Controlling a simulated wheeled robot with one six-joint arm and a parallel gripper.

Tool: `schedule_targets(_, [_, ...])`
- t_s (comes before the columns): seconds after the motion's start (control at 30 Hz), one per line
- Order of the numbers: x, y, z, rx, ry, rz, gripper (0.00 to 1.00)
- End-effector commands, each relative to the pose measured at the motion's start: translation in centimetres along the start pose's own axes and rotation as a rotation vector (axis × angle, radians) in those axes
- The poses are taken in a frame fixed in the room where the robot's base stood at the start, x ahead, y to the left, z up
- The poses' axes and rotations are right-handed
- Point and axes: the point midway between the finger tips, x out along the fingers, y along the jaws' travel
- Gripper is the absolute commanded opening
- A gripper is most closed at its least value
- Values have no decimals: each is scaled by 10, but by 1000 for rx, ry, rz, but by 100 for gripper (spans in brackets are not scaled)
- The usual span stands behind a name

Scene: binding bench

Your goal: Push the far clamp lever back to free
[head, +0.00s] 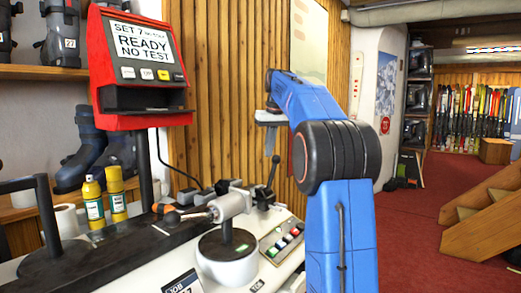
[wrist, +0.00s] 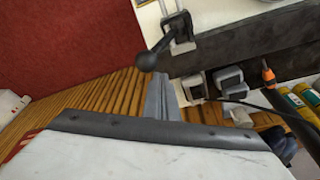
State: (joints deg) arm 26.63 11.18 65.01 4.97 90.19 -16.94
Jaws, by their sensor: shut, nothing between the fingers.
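The far clamp lever (head: 272,172) is a black bar with a round knob, standing up and leaning slightly right at the back of the bench in the head view. In the wrist view the lever (wrist: 163,47) runs from its metal bracket to the knob, just above my fingertips in the picture. My gripper (head: 268,142) is above the lever in the head view, its narrow grey fingers pointing down. In the wrist view my gripper (wrist: 158,90) is shut and empty. A small gap shows between fingers and knob; I cannot tell contact for certain.
A red display box (head: 140,65) reading "READY NO TEST" stands at left. Yellow bottles (head: 92,203), an orange-handled tool (head: 168,209) and a metal cylinder (head: 229,204) are on the bench. A slatted wood wall (head: 215,90) is close behind. Red floor (head: 410,235) is open at right.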

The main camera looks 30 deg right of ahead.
Motion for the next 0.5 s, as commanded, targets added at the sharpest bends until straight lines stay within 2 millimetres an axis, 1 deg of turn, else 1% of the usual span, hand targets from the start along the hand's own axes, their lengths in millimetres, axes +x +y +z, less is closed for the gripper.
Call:
schedule_targets(0.03, [3, 8, -2, 3, 0, 1, 0])
schedule_targets(0.1, [8, 16, -5, 3, -1, 1, 0])
schedule_targets(0.3, [20, 36, -13, 3, 0, 1, 0])
schedule_targets(0.5, [25, 41, -15, 1, 0, 1, 0])
